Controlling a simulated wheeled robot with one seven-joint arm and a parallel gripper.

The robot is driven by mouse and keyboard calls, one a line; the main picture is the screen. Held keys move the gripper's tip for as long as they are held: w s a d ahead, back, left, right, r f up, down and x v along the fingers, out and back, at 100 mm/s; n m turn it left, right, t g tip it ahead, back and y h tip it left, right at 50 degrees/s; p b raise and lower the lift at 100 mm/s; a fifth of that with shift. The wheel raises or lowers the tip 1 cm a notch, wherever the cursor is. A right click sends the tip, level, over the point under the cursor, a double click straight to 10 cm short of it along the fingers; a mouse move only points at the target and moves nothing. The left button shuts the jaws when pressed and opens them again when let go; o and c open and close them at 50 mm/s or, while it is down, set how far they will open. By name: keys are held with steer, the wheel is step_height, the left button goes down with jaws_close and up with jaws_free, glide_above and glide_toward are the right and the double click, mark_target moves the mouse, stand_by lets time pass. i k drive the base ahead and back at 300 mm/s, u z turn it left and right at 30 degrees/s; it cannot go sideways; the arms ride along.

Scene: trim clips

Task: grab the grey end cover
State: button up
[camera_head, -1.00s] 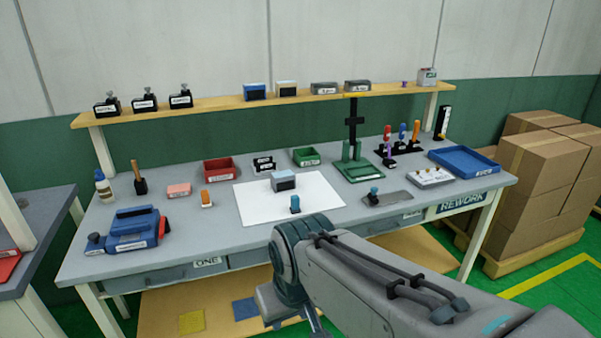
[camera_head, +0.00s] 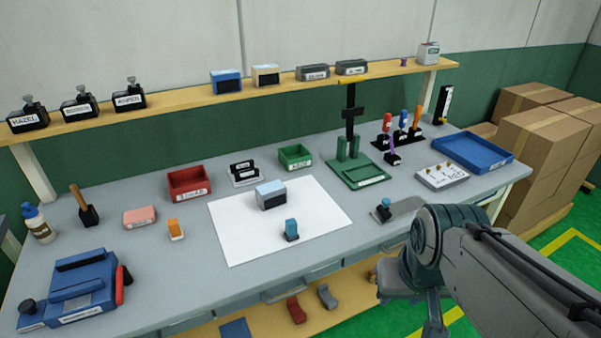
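A small grey piece (camera_head: 327,296) lies on the low wooden shelf under the workbench, beside a similar red piece (camera_head: 297,309). It may be the grey end cover, but it is too small to be sure. On the bench, a box with a pale top and dark front (camera_head: 271,195) sits on a white sheet, with a small blue piece (camera_head: 291,230) in front of it. My arm reaches in from the lower right, in front of the bench edge.
The workbench (camera_head: 180,270) holds a blue device (camera_head: 80,290), a red bin (camera_head: 190,183), a green bin (camera_head: 295,156), a green stand (camera_head: 358,172) and a blue tray (camera_head: 472,152). Cardboard boxes (camera_head: 540,145) stand at the right. Green floor is clear at the lower right.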

mark_target(272, 194)
steer(key=u, duration=0.25)
steer(key=i, duration=1)
steer(key=u, duration=0.7)
